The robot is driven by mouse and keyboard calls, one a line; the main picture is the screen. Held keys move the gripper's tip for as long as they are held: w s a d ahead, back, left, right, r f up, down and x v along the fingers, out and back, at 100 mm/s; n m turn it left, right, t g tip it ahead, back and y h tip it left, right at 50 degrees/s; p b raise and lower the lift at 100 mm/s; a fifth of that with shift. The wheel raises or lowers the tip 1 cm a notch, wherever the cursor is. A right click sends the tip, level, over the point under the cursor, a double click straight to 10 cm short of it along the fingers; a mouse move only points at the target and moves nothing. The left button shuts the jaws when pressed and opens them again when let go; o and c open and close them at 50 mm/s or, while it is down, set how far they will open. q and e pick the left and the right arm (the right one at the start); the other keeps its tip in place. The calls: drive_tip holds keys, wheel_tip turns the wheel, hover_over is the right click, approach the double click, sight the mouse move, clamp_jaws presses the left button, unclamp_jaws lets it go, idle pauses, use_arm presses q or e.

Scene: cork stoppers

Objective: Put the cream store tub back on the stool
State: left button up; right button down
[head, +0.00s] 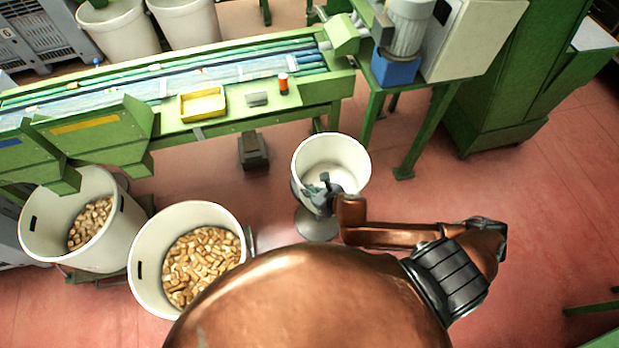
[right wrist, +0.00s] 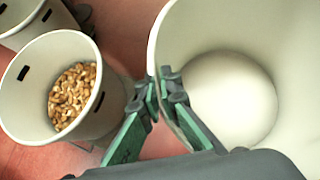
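The cream store tub (head: 335,150) is upright and looks empty in the middle of the head view. My right gripper (head: 325,187) is at its near rim. In the right wrist view the tub (right wrist: 232,95) fills the right side, and the gripper (right wrist: 162,88) has one finger outside the wall and one inside, closed on the rim. A round grey part of what looks like the stool (head: 317,228) shows just below the tub. The tub hides the rest, so I cannot tell whether the two touch. My left gripper is not in view.
Two cream tubs with corks, one at the lower middle left (head: 140,243) and one farther left (head: 38,222), stand nearby. A green conveyor machine (head: 225,125) runs behind, with a yellow tray (head: 202,104). Red floor (head: 430,195) is clear to the right.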

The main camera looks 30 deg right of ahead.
approach(300, 177)
wheel_tip(300, 177, up, 4)
drive_tip(key=w+a, duration=0.1)
drive_tip(key=a, duration=0.2)
drive_tip(key=w+f, duration=0.1)
drive_tip(key=f, duration=0.1)
drive_tip(key=w+d+f+b, duration=0.1)
drive_tip(key=w+f, duration=0.2)
drive_tip(key=f, duration=0.1)
drive_tip(key=shift+w+d+b, duration=0.3)
drive_tip(key=shift+w+d, duration=0.05)
drive_tip(key=shift+w+f, duration=0.1)
drive_tip(key=shift+w, duration=0.05)
wheel_tip(300, 177, down, 3)
drive_tip(key=shift+w+d, duration=0.1)
drive_tip(key=shift+w, duration=0.1)
drive_tip(key=shift+f+b, duration=0.25)
drive_tip(key=shift+b, duration=0.05)
drive_tip(key=shift+f, duration=0.1)
drive_tip(key=c, duration=2.6)
unclamp_jaws()
drive_tip(key=shift+f, duration=0.1)
drive_tip(key=o, duration=0.4)
drive_tip(key=shift+o, duration=0.2)
